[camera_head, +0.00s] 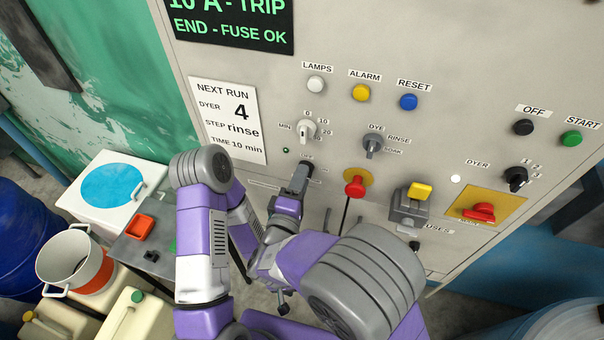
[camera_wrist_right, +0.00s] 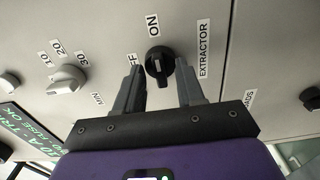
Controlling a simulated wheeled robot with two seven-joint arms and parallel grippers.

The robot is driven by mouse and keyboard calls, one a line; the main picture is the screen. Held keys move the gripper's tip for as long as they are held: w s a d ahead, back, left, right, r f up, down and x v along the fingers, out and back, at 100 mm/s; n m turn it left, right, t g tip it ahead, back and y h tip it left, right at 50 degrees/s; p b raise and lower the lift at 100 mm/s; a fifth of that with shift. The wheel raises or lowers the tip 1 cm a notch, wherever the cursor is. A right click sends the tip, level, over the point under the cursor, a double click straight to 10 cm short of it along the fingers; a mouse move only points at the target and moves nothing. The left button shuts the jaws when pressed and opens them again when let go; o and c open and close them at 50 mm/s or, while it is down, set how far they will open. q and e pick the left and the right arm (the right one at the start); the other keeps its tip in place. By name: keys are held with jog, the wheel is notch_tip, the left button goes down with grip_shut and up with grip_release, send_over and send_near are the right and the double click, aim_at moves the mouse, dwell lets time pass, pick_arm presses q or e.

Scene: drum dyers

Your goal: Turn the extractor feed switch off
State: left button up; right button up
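The extractor switch is a black rotary knob (camera_wrist_right: 160,62) on the grey panel, in the right wrist view. An ON label is above it, a partly covered OFF label at its left and an EXTRACTOR label at its right. I cannot clearly tell where its pointer aims. My right gripper (camera_wrist_right: 159,80) is open, with one finger on each side of the knob and gaps showing between. In the head view, my right gripper (camera_head: 303,172) is at the panel and hides the knob. My left gripper is not in view.
Near my right gripper are a dye/rinse/soak selector (camera_head: 373,145), a minute timer knob (camera_head: 306,131) and a red mushroom button (camera_head: 355,186). A grey box with a yellow top (camera_head: 412,202) sits further right. A white tank (camera_head: 112,190) and a pot (camera_head: 75,258) stand at left.

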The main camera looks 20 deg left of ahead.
jog(key=shift+s, duration=0.1)
grip_shut()
jog(key=shift+n+b, duration=0.3)
jog(key=shift+n, duration=0.1)
jog(key=n, duration=1.7)
jog(key=shift+r+p, duration=0.1)
jog(key=shift+p, duration=0.25)
dwell(0.4)
